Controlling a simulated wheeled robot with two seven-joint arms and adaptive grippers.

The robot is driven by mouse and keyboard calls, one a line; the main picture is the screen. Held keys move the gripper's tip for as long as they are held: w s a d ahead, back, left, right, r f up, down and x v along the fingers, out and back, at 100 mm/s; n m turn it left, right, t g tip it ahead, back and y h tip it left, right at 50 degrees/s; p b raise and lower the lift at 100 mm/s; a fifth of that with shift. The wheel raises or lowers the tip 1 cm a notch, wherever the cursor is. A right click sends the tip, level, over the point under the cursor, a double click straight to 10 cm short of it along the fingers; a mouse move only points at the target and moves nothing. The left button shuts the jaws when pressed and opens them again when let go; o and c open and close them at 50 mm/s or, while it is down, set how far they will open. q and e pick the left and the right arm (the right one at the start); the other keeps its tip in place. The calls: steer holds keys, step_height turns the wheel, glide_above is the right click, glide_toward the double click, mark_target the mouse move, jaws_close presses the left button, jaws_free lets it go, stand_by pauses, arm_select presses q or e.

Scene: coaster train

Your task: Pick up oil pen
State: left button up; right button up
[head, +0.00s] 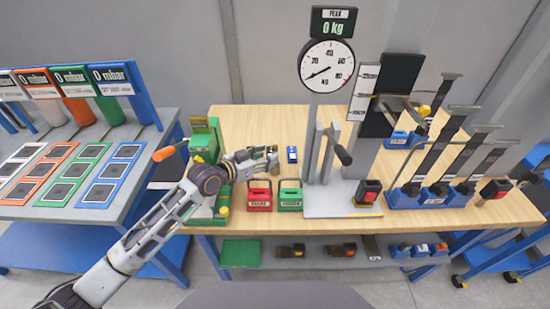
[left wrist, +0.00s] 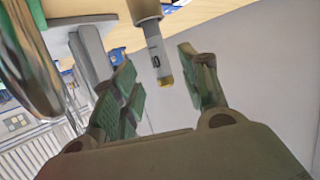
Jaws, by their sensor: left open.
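A slim grey-white pen with a dark mark and a yellowish tip, which looks like the oil pen (left wrist: 157,60), shows in the left wrist view. Its upper end meets a brown cylinder. My left gripper (head: 268,157) is open, with its green-padded fingers on either side of the pen in the left wrist view (left wrist: 158,78). I see gaps between the pen and both fingers. In the head view the gripper is above the left part of the wooden bench, and I cannot make out the pen there. My right gripper is not in view.
A green machine (head: 203,140) stands left of the gripper. Red (head: 260,196) and green (head: 291,196) boxes stand in front of it, and a small blue item (head: 292,154) lies to its right. A dial-gauge press (head: 327,68) stands farther right. The bench's back left is clear.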

arm_select(q)
steer(key=shift+d, duration=0.1)
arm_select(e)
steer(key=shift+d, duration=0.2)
arm_select(q)
steer(key=x, duration=0.3)
steer(key=shift+w+p, duration=0.15)
steer(key=shift+p, duration=0.2)
steer(key=shift+x, duration=1.05)
steer(key=shift+f, duration=0.2)
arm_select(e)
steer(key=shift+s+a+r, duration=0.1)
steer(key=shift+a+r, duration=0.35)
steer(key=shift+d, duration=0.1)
arm_select(q)
steer(key=shift+c, duration=0.3)
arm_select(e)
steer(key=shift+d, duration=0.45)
arm_select(q)
jaws_close()
